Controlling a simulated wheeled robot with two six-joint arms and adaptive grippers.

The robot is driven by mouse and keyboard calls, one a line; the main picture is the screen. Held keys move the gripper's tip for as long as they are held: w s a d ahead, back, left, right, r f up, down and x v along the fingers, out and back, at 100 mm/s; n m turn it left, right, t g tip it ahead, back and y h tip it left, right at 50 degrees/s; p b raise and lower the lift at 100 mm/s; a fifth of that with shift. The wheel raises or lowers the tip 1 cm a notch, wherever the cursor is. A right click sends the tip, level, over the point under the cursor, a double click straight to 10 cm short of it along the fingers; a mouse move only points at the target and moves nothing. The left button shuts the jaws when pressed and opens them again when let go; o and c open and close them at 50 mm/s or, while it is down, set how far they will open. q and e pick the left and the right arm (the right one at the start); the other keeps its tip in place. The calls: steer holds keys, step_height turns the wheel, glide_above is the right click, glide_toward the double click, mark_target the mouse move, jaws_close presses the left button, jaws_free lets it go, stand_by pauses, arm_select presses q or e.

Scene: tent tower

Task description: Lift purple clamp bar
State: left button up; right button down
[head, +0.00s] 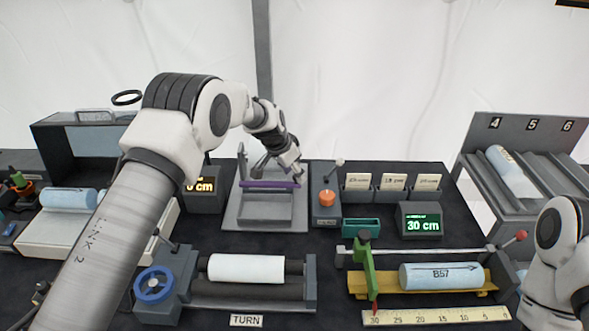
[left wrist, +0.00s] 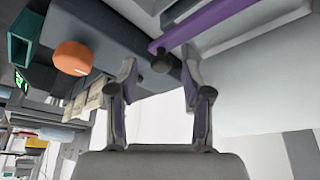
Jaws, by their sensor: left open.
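The purple clamp bar (head: 268,184) lies across the grey clamp stand (head: 262,222) at the middle back of the bench. In the left wrist view the purple bar (left wrist: 212,22) runs in from the upper right, with a dark round knob (left wrist: 161,61) at its end. My left gripper (head: 297,176) is at the right end of the bar. Its fingers are apart in the left wrist view (left wrist: 159,75), and the knob shows between their tips. I cannot tell whether they touch it. My right gripper is outside the head view.
An orange knob (head: 327,198) on a grey block with a lever stands just right of the stand. A green tray (head: 361,225) and a 30 cm display (head: 420,225) are farther right. A white roll (head: 246,268) on rollers lies in front.

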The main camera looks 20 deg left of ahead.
arm_select(q)
steer(key=shift+w+d+f, duration=0.1)
steer(key=shift+w+f, duration=0.5)
steer(key=shift+f, duration=0.2)
steer(key=shift+s+r, duration=0.3)
steer(key=shift+s, duration=0.05)
steer(key=shift+c, duration=0.3)
steer(key=shift+s+r, duration=0.1)
steer(key=c, duration=0.5)
jaws_close()
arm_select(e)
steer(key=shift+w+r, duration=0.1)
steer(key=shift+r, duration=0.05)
arm_select(q)
steer(key=shift+b, duration=0.3)
steer(key=shift+r, duration=0.1)
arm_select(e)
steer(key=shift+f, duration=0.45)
arm_select(q)
steer(key=shift+r, duration=0.1)
